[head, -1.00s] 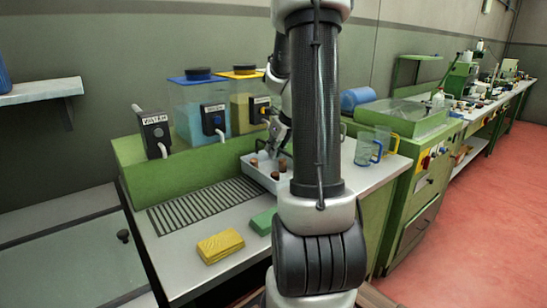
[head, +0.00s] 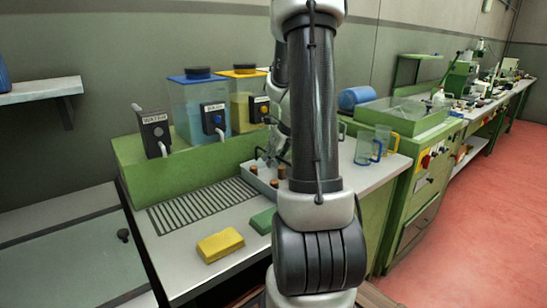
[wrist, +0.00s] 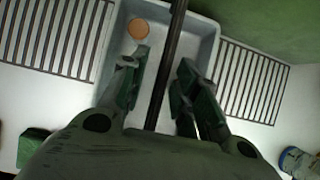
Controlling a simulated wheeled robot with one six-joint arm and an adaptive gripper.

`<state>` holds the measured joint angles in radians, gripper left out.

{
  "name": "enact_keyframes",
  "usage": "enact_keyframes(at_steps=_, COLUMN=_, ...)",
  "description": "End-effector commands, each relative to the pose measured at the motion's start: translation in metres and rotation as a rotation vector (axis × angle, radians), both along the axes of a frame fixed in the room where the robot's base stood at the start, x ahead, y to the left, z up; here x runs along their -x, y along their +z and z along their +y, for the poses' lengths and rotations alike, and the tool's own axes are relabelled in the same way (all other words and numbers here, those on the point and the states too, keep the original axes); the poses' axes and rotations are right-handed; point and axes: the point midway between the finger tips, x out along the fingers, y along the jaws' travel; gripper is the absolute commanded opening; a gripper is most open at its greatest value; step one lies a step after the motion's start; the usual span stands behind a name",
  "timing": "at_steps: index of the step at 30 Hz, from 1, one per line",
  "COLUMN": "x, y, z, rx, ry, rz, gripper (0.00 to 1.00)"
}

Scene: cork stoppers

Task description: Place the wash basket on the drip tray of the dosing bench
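The wash basket (head: 252,177) is a shallow pale box with brown corks, partly hidden by my arm in the head view. It stands at the right part of the visible slotted drip tray (head: 195,208) on the dosing bench. In the wrist view the basket (wrist: 212,42) has drip tray slats (wrist: 62,32) on both sides of it and looks set down level. Its dark bar handle passes between the fingers of my gripper (wrist: 164,58). The fingers are apart, with a gap on each side of the handle. The contact under the basket is hidden.
A yellow sponge (head: 220,244) and a green sponge (head: 263,221) lie in front of the drip tray. Blue and yellow dosing tanks (head: 202,105) stand behind. Blue and yellow mugs (head: 366,150) are to the right. The left part of the drip tray is clear.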

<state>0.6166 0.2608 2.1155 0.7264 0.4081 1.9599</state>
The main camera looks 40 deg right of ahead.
Motion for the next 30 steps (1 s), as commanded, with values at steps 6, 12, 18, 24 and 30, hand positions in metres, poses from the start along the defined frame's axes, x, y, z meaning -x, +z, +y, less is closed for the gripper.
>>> enact_keyframes(at_steps=6, x=0.006, y=0.016, z=0.0, rx=0.002, ry=0.0, rz=-0.003, gripper=0.31)
enact_keyframes(at_steps=12, x=0.028, y=0.055, z=0.001, rx=0.004, ry=-0.002, rz=-0.005, gripper=0.31)
enact_keyframes(at_steps=18, x=0.049, y=0.089, z=0.002, rx=0.003, ry=-0.001, rz=-0.003, gripper=0.31)
enact_keyframes(at_steps=24, x=0.059, y=0.107, z=0.006, rx=0.011, ry=0.023, rz=0.001, gripper=0.31)
enact_keyframes(at_steps=30, x=0.072, y=0.132, z=0.068, rx=0.239, ry=0.516, rz=0.028, gripper=0.31)
